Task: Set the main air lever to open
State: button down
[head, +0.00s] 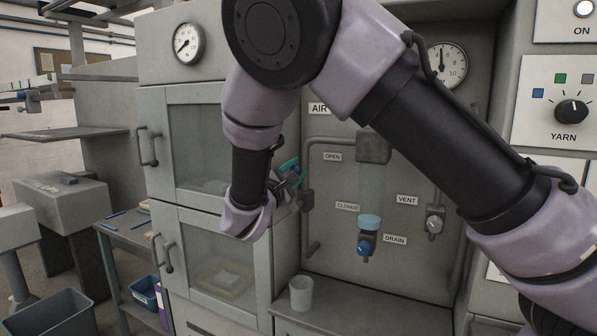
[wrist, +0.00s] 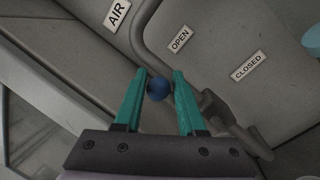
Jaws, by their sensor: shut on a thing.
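My gripper (wrist: 160,76) has its green fingers on either side of a round blue knob (wrist: 157,89) and is shut on it. The knob appears to be the end of the main air lever; most of the lever's shaft is hidden. The grey valve body (wrist: 219,108) sits on the pipe just right of the fingers. The OPEN label (wrist: 180,40) is above and right of the knob, and the CLOSED label (wrist: 250,66) is farther right. In the head view my gripper (head: 290,168) is left of the OPEN label (head: 333,157); I cannot tell the lever's exact angle.
The CLOSED label (head: 347,206) is on the grey panel. A filter bowl with a blue drain knob (head: 367,246) hangs right of my gripper, and a vent knob (head: 435,222) is farther right. A cup (head: 301,294) stands on the ledge below. Glazed cabinet doors (head: 212,254) are close on the left.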

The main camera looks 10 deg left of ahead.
jog(key=shift+s+a+f, duration=0.1)
jog(key=shift+f, duration=0.15)
jog(key=shift+c, duration=2.4)
grip_release()
jog(key=shift+a, duration=0.1)
jog(key=v, duration=1)
jog(key=shift+s, duration=0.3)
